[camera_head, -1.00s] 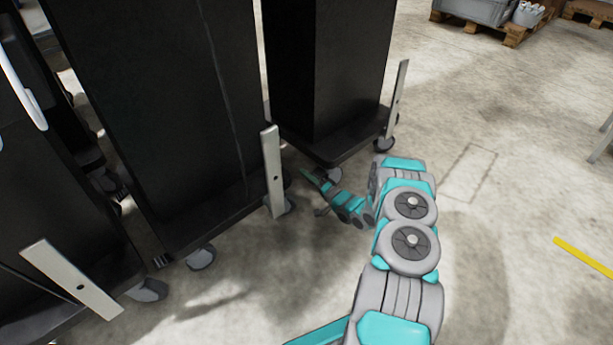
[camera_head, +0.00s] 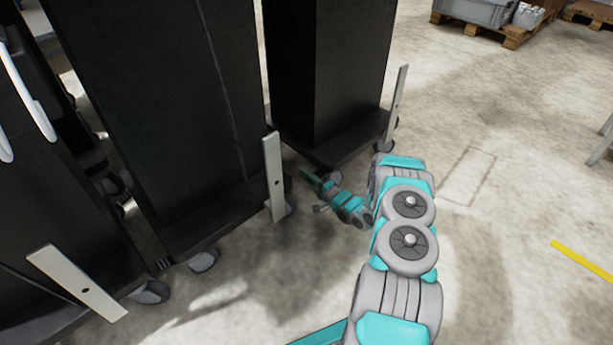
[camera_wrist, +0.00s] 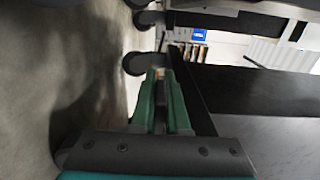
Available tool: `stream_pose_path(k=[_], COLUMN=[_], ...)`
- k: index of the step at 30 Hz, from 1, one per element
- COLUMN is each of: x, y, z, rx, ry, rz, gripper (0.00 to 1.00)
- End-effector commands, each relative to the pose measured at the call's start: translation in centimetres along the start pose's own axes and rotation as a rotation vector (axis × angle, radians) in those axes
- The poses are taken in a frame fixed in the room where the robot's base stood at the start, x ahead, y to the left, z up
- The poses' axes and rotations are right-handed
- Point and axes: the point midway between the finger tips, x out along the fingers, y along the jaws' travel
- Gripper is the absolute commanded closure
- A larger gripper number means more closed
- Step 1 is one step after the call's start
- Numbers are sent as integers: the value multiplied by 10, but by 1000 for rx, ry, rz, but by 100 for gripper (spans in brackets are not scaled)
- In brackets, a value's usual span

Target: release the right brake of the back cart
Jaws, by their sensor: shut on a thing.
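The back cart (camera_head: 327,70) is a tall black box on casters, behind the nearer black carts. My gripper (camera_head: 308,178) is low by its near bottom corner, close to a caster under that corner, and is small in the head view. In the wrist view my gripper (camera_wrist: 160,80) shows two green fingers close together, with a small reddish-orange spot between the tips. The fingers are shut on a small part that I take to be the right brake, mostly hidden between them. A dark caster wheel (camera_wrist: 133,63) is just left of the tips.
A nearer black cart (camera_head: 160,110) stands left of my gripper, with an upright light bar (camera_head: 273,178) at its corner. Another light bar (camera_head: 75,283) tilts at lower left. The floor to the right is open, with a yellow line (camera_head: 582,258). A pallet (camera_head: 487,32) lies far back.

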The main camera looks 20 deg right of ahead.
Motion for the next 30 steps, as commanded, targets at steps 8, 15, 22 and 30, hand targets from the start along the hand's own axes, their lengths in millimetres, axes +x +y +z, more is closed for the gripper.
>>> stream_pose_path(k=[8,15,22,30], x=[0,0,0,0], y=[-10,-12,-13,-13], z=[-1,-2,-2,-2], rx=[146,200,207,206], ry=[0,1,1,1], rz=[0,0,-1,-1], gripper=[100,100,100,77])
